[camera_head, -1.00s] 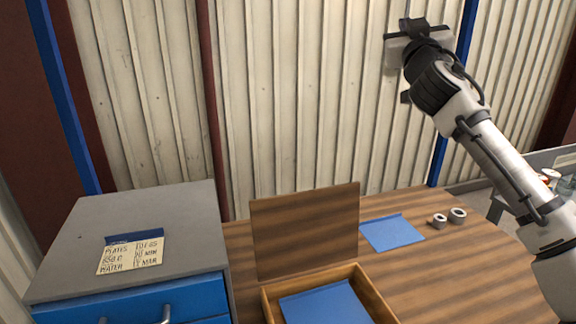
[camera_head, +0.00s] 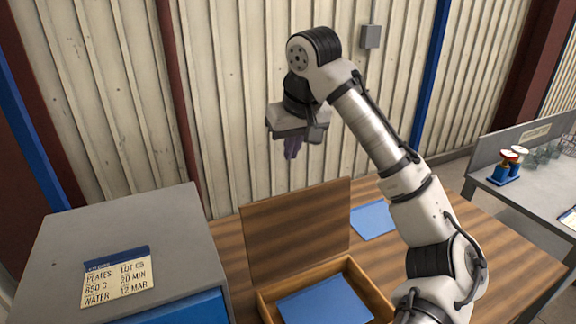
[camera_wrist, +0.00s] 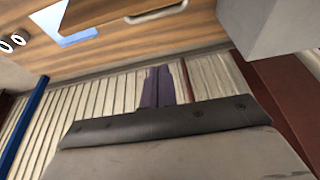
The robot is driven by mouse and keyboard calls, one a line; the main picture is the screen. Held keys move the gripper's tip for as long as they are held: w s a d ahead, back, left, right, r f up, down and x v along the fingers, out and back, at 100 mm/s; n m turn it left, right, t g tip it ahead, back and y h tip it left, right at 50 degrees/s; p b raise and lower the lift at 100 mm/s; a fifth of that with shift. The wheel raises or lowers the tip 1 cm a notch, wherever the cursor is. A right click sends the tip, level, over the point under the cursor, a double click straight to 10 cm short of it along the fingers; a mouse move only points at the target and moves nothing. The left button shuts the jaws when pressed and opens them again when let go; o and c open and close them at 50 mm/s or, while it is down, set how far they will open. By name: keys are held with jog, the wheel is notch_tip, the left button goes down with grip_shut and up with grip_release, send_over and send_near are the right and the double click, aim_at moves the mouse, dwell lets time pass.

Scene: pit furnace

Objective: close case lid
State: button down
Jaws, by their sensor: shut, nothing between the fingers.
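The case (camera_head: 368,288) is an open wooden box on the bench, with a blue flat item (camera_head: 325,302) inside. Its wooden lid (camera_head: 295,225) stands up, nearly vertical, along the far side. My gripper (camera_head: 291,150) is above the lid near the corrugated wall, with its fingers pointing down and apart from the lid. Its dark purple fingers are together with nothing between them; they also show in the wrist view (camera_wrist: 158,87). A pale handle-like strip (camera_wrist: 155,13) shows at the top of the wrist view; I cannot tell what it belongs to.
A grey-topped blue cabinet (camera_head: 130,225) with a written card (camera_head: 117,280) stands left of the case. A blue sheet (camera_head: 372,219) lies on the bench right of the lid. Two small rings (camera_wrist: 12,42) lie beyond it. A grey table (camera_head: 510,190) stands at the far right.

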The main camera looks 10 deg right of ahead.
notch_tip(320, 180, down, 9)
jog(key=p, duration=0.3)
jog(key=shift+s+p, duration=0.35)
jog(key=shift+d, duration=0.1)
jog(key=shift+t+b, duration=0.3)
jog(key=shift+b, duration=0.1)
